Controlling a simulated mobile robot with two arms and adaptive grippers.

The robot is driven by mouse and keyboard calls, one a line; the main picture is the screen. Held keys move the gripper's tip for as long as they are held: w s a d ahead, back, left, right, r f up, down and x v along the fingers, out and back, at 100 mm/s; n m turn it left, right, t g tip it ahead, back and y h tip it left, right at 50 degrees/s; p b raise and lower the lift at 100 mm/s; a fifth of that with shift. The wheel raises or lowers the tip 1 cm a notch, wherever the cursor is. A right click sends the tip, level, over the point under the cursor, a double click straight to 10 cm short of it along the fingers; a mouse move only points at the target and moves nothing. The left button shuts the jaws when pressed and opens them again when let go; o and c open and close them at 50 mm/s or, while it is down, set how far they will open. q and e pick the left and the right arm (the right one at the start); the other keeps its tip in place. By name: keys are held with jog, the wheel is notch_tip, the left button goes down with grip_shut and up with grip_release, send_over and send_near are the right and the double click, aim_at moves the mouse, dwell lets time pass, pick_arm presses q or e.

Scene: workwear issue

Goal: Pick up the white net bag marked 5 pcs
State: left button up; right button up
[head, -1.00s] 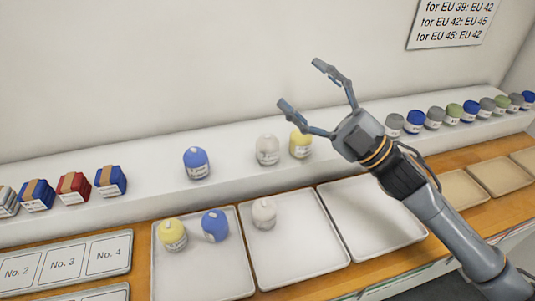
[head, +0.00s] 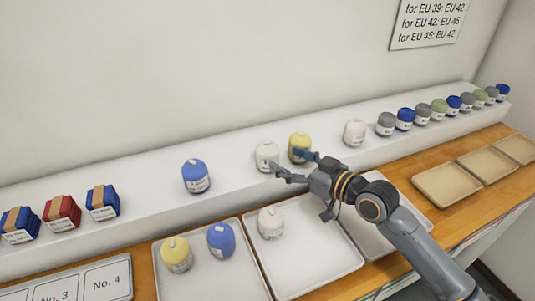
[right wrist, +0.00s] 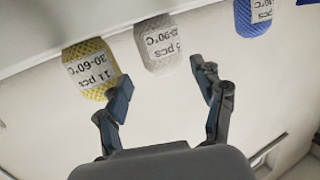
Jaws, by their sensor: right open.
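A white net bag (head: 266,156) stands on the raised white shelf, between a blue bag and a yellow one. In the right wrist view the same white bag (right wrist: 158,45) shows a label with "90°C" and "pcs"; the number before "pcs" looks like 5 but is partly cut off. My right gripper (head: 287,163) is open, with its fingers spread in front of the white and yellow bags. In the right wrist view the open fingertips (right wrist: 163,82) point towards the white bag, which is not between them. My left gripper is not in view.
A yellow bag (head: 300,147) stands close right of the white one, a blue bag (head: 196,176) to its left. Another white bag (head: 355,132) stands further right on the shelf. A third white bag (head: 270,222) lies in a tray (head: 318,262) below.

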aim_at(276, 157)
jog(key=x, duration=0.3)
jog(key=p+x, duration=0.1)
jog(key=x, duration=0.3)
jog(key=shift+a+f, duration=0.25)
jog(key=shift+f, duration=0.05)
jog(key=shift+s+d, duration=0.1)
jog(key=shift+c, duration=0.4)
jog(key=c, duration=0.9)
jog(key=shift+r, duration=0.1)
